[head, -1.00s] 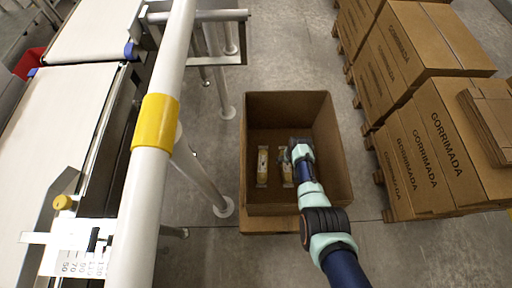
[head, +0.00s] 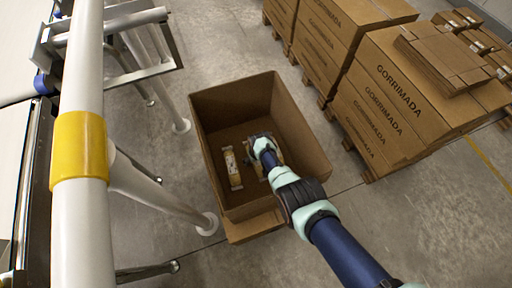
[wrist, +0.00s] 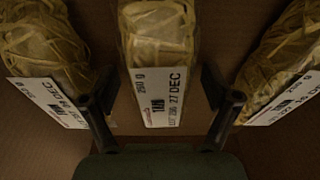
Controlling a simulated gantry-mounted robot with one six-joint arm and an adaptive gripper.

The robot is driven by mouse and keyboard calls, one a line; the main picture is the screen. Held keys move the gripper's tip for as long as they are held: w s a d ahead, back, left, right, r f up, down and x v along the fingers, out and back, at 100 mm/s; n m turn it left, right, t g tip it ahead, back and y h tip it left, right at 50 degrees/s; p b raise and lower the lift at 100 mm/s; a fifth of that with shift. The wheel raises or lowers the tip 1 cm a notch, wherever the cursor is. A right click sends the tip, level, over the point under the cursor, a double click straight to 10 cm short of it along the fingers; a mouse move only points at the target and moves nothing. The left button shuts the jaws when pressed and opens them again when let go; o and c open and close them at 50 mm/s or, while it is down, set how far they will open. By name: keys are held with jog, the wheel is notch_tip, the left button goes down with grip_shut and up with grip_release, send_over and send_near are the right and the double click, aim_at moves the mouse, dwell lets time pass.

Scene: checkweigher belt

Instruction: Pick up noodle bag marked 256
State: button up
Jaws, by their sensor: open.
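Three noodle bags with white labels show in the wrist view: a left bag (wrist: 42,45), a middle bag (wrist: 158,45) and a right bag (wrist: 288,60). The middle label reads 27 DEC, with a small lot number that looks like 256 or 236. My gripper (wrist: 160,105) is open and empty, its fingers on either side of the middle bag's label end. Whether they touch it I cannot tell. In the head view my gripper (head: 262,143) is down inside a cardboard box (head: 303,140). One bag (head: 233,168) lies left of it; the others are mostly hidden.
A white post with a yellow band (head: 78,150) and metal legs stand to the left. Stacked GORRIMADA cartons (head: 400,90) stand on pallets at the right. Bare concrete floor (head: 430,215) lies at the lower right.

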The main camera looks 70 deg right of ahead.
jog(key=shift+r, duration=0.1)
jog(key=c, duration=1.5)
